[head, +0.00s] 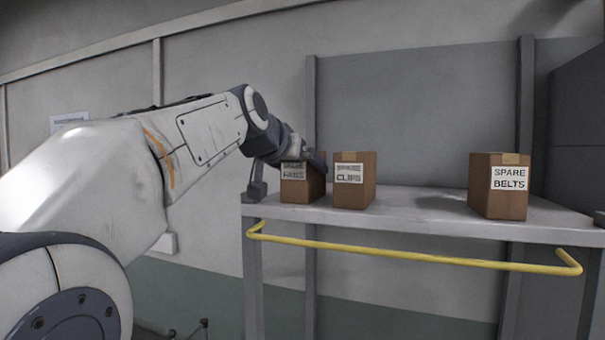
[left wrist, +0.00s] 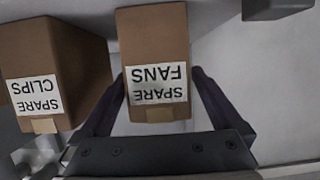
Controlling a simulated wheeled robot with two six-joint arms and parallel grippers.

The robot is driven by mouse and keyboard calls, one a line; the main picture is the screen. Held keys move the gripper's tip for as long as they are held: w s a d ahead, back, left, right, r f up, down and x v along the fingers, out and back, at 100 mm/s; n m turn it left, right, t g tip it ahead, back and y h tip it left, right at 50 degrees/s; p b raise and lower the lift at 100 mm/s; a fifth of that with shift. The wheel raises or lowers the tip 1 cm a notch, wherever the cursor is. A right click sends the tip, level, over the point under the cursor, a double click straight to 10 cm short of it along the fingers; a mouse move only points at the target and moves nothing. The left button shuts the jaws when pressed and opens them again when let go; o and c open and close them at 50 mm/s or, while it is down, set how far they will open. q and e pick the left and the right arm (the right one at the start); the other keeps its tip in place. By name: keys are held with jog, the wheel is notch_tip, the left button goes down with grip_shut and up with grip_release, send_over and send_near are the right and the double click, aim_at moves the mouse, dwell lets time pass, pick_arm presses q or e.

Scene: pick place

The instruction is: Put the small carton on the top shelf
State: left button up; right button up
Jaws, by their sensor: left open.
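A small brown carton (head: 317,187) with a label partly hidden in the head view stands at the left end of the grey shelf (head: 420,202). In the left wrist view this carton (left wrist: 155,45) reads "SPARE FANS", upside down. My left gripper (head: 305,158) is at the carton's top, in front of part of it. In the left wrist view the open fingers of my left gripper (left wrist: 158,85) lie on either side of the carton, with a small gap visible on the right; contact on the left is unclear. My right gripper is not in view.
A "SPARE CLIPS" carton (head: 354,182) stands close to the right of the fans carton; it also shows in the left wrist view (left wrist: 55,60). A "SPARE BELTS" carton (head: 498,187) stands farther right, with free shelf between. A yellow rail (head: 420,256) runs along the shelf's front.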

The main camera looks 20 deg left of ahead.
pick_arm(q)
jog(key=b+v, duration=0.2)
jog(key=v, duration=0.7)
jog(key=shift+s, duration=0.3)
